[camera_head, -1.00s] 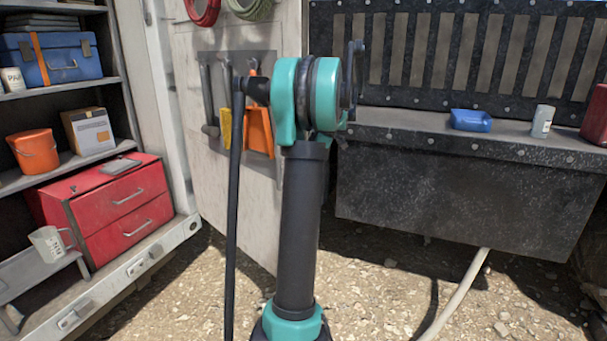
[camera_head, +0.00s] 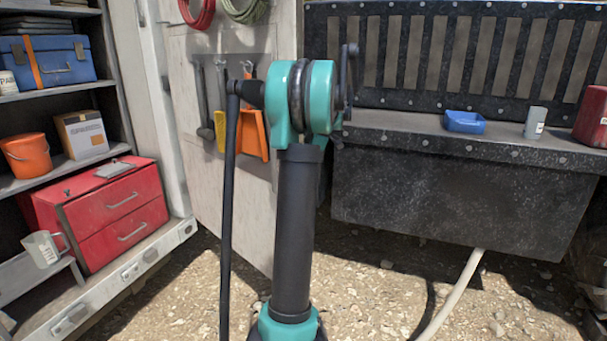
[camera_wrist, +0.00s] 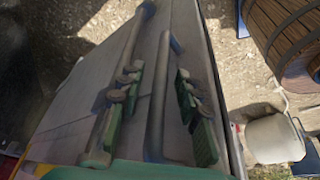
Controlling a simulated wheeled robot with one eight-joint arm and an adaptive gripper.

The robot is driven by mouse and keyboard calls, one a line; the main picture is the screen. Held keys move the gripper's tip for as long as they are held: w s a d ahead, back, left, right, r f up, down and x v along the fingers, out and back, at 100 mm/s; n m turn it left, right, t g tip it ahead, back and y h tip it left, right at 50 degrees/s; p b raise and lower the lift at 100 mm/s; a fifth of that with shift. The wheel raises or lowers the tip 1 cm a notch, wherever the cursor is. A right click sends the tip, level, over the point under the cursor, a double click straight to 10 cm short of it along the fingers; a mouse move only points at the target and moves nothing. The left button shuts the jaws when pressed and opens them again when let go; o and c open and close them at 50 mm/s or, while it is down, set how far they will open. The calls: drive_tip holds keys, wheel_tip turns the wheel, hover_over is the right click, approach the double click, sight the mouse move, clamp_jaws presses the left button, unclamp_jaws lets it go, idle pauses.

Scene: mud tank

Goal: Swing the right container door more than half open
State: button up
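The right container door (camera_head: 205,190) stands swung outward in the head view, its inner face with hanging tools turned toward the camera. In the wrist view a pale door panel (camera_wrist: 80,105) carries long grey bars. My gripper (camera_wrist: 158,97) is over this panel, its green-padded fingers apart. One grey bar (camera_wrist: 165,60) runs between the fingers, with gaps showing on both sides. Another bar (camera_wrist: 135,35) runs beside the left finger. I cannot tell whether either finger touches a bar. My gripper is hidden in the head view.
The open container at left holds shelves with a red drawer box (camera_head: 115,210), orange bucket (camera_head: 27,155) and blue toolbox (camera_head: 45,60). A dark tank (camera_head: 450,185) stands to the right of the door. The wrist view shows a wooden barrel (camera_wrist: 285,40) beyond the door edge. Gravelly ground lies between.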

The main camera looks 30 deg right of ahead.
drive_tip(key=v, duration=1.1)
drive_tip(key=shift+r, duration=0.15)
